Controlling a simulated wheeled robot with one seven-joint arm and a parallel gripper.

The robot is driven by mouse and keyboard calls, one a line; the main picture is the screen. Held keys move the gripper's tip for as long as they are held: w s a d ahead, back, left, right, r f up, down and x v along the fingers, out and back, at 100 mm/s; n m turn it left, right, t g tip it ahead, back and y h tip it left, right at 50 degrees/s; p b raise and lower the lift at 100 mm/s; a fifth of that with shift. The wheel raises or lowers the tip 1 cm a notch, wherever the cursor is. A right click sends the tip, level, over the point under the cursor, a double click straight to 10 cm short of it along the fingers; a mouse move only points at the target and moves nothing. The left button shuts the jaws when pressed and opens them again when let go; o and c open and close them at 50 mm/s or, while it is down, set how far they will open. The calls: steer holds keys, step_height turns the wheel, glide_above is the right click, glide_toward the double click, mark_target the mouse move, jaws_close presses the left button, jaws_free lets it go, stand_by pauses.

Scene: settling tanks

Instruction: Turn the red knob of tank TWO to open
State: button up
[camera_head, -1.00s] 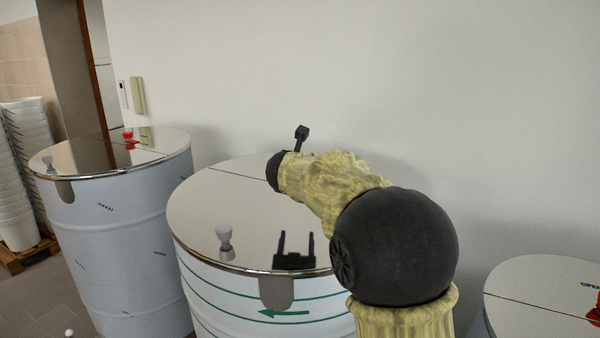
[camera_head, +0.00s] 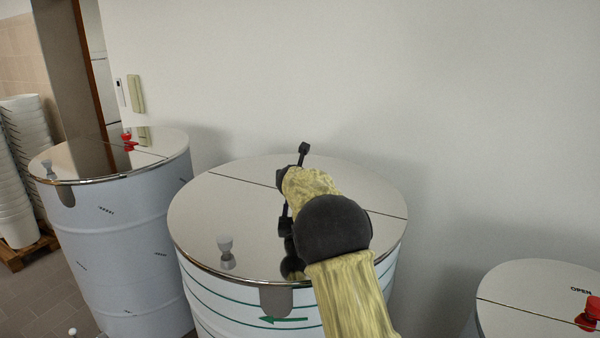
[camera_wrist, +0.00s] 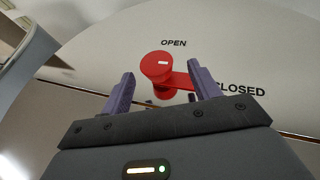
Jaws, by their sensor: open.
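In the wrist view a red knob (camera_wrist: 157,67) with a white mark on its round top stands on a pale lid. A red arm reaches from it toward the printed word CLOSED (camera_wrist: 240,89); the word OPEN (camera_wrist: 174,43) is printed above it. My gripper (camera_wrist: 162,72) is open, its two purple fingers on either side of the knob in the picture; I cannot tell whether they touch it. No tank number is readable.
The left tank (camera_head: 120,250) has a red knob (camera_head: 128,141) at its back. The right tank (camera_head: 530,290) has a red knob (camera_head: 590,314) near the word OPEN. A grey-white small knob (camera_head: 225,250) stands on the middle lid's front. A wall rises behind.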

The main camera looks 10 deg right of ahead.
steer(key=shift+w+d+p, duration=0.1)
steer(key=shift+w+p, duration=0.2)
steer(key=shift+w, duration=0.2)
steer(key=shift+w+f+p, duration=0.3)
steer(key=shift+w, duration=0.2)
steer(key=shift+w+f+p, duration=0.25)
steer(key=shift+w, duration=0.2)
steer(key=shift+f, duration=0.1)
steer(key=c, duration=0.9)
